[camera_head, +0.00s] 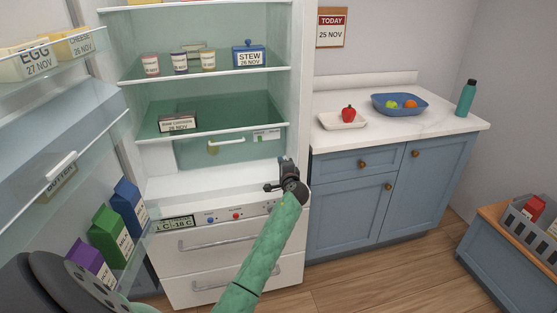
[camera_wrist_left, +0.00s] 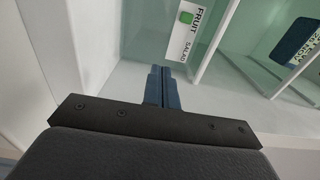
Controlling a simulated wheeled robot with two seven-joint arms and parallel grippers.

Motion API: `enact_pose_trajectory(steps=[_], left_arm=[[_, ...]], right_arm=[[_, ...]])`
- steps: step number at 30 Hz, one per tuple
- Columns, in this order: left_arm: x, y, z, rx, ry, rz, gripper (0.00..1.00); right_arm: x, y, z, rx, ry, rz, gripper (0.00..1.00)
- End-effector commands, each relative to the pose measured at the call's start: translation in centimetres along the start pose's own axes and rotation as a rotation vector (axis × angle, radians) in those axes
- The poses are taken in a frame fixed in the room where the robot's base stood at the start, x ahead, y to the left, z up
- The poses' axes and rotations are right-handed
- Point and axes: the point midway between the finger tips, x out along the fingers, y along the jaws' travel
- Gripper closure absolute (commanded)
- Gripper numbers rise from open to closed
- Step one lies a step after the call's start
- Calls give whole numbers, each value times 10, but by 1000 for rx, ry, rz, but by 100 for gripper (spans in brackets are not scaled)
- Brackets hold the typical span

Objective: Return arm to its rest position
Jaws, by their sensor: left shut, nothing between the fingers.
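My left arm (camera_head: 265,245), green, reaches up from the bottom of the head view to the fridge's lower right front. My left gripper (camera_head: 285,165) is at its end, in front of the open fridge by the right wall. In the left wrist view its two blue fingers (camera_wrist_left: 160,84) are together with nothing between them. The fruit and salad drawer label (camera_wrist_left: 184,33) is beyond the fingertips. My right gripper is not in view.
The open fridge door (camera_head: 68,120) with cartons stands left. Shelves hold small pots, a blue stew box (camera_head: 249,56) and a raw chicken pack (camera_head: 177,122). The freezer drawers (camera_head: 225,240) are shut below. A blue cabinet (camera_head: 345,200) stands right; a crate (camera_head: 535,222) is at far right.

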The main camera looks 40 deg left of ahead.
Motion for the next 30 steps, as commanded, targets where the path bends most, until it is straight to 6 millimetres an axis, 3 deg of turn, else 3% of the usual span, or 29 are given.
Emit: enact_pose_trajectory(steps=[6,17,23,30], left_arm=[[-16,0,0,1,-1,0,100],[-18,2,4,-46,-17,9,100],[-23,17,19,-247,-114,130,100],[-60,0,11,-556,-159,310,100]], right_arm=[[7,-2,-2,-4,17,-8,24],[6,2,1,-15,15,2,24],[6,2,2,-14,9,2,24],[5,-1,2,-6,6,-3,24]])
